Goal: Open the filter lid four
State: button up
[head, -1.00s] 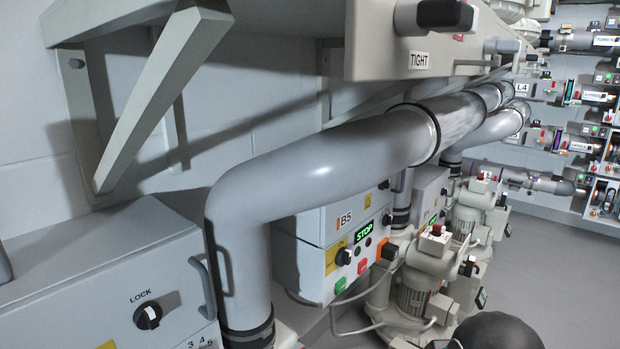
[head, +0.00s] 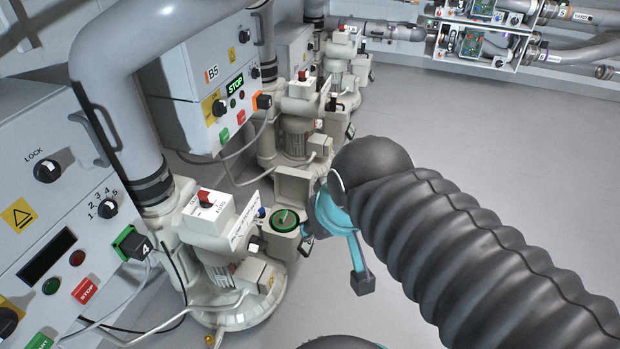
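I see no readable number on the cap. My gripper (head: 334,263), with teal fingers and dark tips, is just right of the cap. Its two fingertips are spread apart with nothing between them. One tip is near the housing's right side; I cannot tell whether it touches.
A control panel with a LOCK knob (head: 47,170) and buttons fills the left. Panel B5 (head: 190,95) and more blowers (head: 300,120) stand behind. A thick grey pipe (head: 115,95) drops into the blower. Cables (head: 150,325) hang low. The floor (head: 480,130) to the right is clear.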

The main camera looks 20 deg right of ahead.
aim_at(293, 187)
jog(key=z, duration=0.9)
jog(key=i, duration=0.6)
jog(key=u, duration=1.1)
